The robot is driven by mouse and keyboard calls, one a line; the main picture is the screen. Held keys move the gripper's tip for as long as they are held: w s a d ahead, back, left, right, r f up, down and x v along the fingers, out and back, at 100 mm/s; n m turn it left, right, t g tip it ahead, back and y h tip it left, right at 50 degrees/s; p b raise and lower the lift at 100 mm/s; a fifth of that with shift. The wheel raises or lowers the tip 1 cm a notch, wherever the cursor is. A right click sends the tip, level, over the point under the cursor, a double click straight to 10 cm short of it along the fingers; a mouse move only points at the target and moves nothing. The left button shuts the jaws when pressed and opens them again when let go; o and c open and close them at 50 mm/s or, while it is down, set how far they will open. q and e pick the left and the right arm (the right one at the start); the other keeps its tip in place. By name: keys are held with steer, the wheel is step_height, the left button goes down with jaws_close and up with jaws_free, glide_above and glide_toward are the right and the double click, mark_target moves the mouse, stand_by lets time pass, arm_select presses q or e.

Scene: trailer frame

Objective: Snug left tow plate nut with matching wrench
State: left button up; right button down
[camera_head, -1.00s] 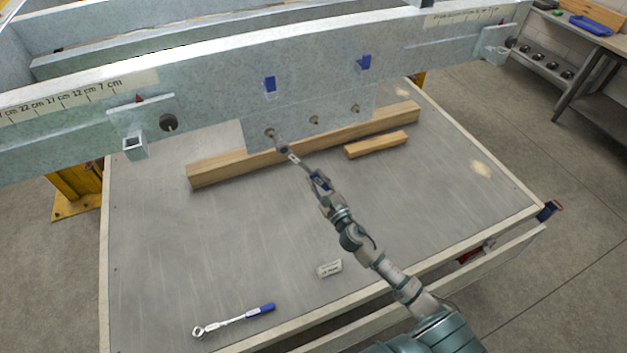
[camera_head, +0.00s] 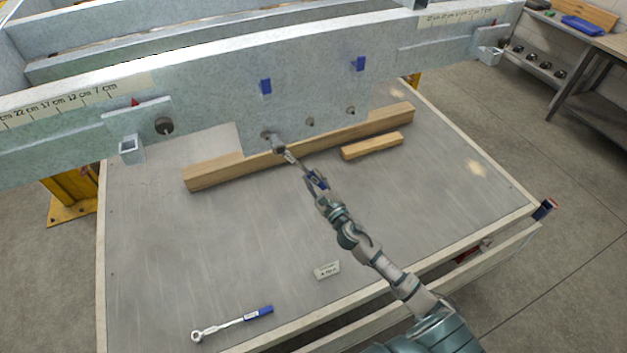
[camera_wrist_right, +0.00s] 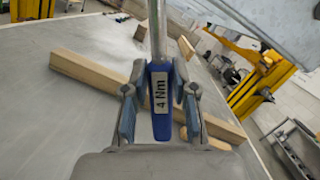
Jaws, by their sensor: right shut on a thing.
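My right gripper (camera_head: 316,181) is shut on a torque wrench (camera_head: 291,158). In the right wrist view, the wrench's blue handle (camera_wrist_right: 161,75) carries a "4 Nm" label and lies between the two fingers (camera_wrist_right: 160,112). The wrench's head is at the lower left of the tow plate (camera_head: 290,105), by the left nut (camera_head: 266,135). The head partly covers the area by that nut; I cannot tell whether it is seated on it. The middle nut (camera_head: 310,122) and right nut (camera_head: 350,110) are uncovered. My left gripper is not in view.
A second blue-handled wrench (camera_head: 232,323) lies at the table's front left. A small label plate (camera_head: 327,270) lies mid-front. A long wooden beam (camera_head: 225,171) and a short block (camera_head: 372,145) lie below the frame rail (camera_head: 205,75). The table's left middle is clear.

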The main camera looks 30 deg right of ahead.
steer(key=shift+w+d+r, duration=0.1)
steer(key=shift+w, duration=0.15)
steer(key=shift+w+a, duration=0.2)
steer(key=shift+w, duration=0.05)
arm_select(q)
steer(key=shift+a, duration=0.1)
arm_select(e)
steer(key=shift+w, duration=0.2)
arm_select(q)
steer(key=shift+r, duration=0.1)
arm_select(e)
steer(key=shift+s, duration=0.25)
steer(key=shift+a, duration=0.15)
arm_select(q)
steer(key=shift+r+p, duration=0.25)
steer(key=shift+p, duration=0.1)
arm_select(e)
steer(key=shift+a, duration=0.6)
steer(key=shift+w, duration=0.35)
steer(key=shift+w+d, duration=0.1)
steer(key=shift+w, duration=0.55)
